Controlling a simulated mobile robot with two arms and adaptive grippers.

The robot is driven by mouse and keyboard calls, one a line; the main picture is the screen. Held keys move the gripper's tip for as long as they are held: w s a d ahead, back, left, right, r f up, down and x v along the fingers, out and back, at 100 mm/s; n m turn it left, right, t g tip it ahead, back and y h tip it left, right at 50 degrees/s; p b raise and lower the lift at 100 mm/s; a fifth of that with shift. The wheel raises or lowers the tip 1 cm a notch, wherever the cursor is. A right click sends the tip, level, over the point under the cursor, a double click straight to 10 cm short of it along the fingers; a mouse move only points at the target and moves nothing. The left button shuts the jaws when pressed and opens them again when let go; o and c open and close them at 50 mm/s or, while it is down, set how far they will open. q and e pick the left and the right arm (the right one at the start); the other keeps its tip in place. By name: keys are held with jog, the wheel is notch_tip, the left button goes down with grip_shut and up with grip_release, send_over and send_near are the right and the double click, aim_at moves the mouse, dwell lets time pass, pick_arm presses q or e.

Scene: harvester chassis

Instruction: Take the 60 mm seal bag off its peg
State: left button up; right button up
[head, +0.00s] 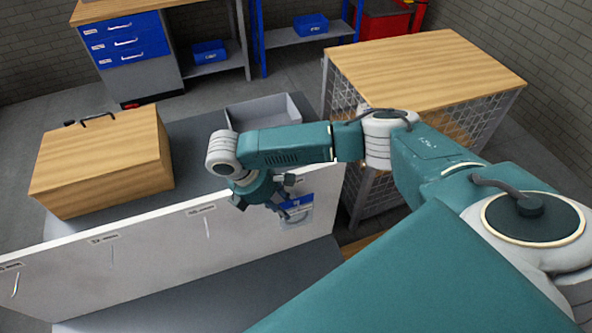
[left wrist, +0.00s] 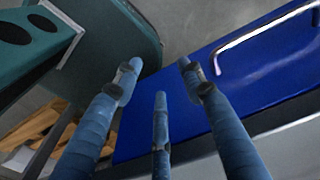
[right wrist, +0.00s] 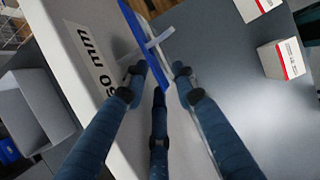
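The 60 mm seal bag (head: 297,207), clear with a blue header, hangs at the right end of the white peg board (head: 150,262). In the right wrist view the bag (right wrist: 131,18) shows nearly edge-on, with a light peg (right wrist: 160,38) at its header and the "60 mm" label (right wrist: 90,55) beside it. My right gripper (right wrist: 159,78) has its fingers on either side of the bag, with a visible gap at the right finger; it also shows at the bag in the head view (head: 285,197). My left gripper (left wrist: 160,75) is open and empty, outside the head view.
Small white-red boxes (right wrist: 281,62) sit on the grey surface. A blue panel with a handle (left wrist: 250,70) is near my left gripper.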

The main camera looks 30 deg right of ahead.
jog(key=shift+s+d+f, duration=0.15)
jog(key=shift+d+f, duration=0.05)
jog(key=shift+f, duration=0.25)
jog(key=shift+d+f, duration=0.1)
jog(key=shift+f, duration=0.2)
jog(key=shift+c, duration=1.1)
jog(key=c, duration=0.5)
grip_shut()
